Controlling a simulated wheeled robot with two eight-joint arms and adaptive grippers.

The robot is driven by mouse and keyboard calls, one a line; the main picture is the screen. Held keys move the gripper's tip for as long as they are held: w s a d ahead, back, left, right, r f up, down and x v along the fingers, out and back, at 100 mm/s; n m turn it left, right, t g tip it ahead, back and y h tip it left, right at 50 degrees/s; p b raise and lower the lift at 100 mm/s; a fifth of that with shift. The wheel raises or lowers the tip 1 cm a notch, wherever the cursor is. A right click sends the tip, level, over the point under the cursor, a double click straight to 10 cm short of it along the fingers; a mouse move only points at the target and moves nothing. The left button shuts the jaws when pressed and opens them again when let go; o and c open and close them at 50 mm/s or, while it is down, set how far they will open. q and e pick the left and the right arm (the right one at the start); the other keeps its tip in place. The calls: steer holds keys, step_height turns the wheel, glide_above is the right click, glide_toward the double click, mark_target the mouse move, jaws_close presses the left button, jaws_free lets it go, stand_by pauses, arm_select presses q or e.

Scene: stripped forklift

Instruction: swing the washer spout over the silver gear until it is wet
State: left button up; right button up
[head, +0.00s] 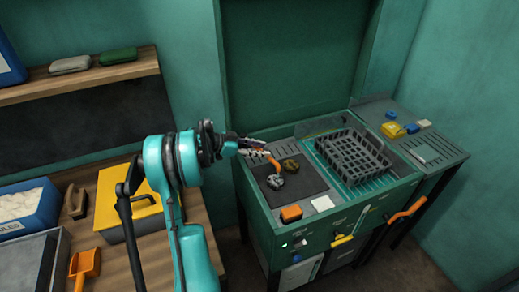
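The washer is a green cabinet (262,222) with a sink-like top. An orange spout (271,160) stands at the left of its dark mat and bends down toward the silver gear (275,182). A brownish gear (290,165) lies just behind and to the right of the silver one. My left gripper (258,145) is at the back left of the washer top, close to the upper end of the spout. Its fingers are too small to tell whether they touch or grip it. I cannot tell whether the silver gear is wet. My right gripper is out of view.
A dark wire basket (352,156) stands on the washer's right half. A side table (440,155) holds small yellow and blue items. A yellow case (125,200) sits on the left bench.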

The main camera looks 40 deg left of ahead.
arm_select(q)
steer(key=v, duration=1.2)
steer(key=shift+a, duration=0.15)
steer(key=shift+f, duration=0.1)
steer(key=shift+c, duration=0.2)
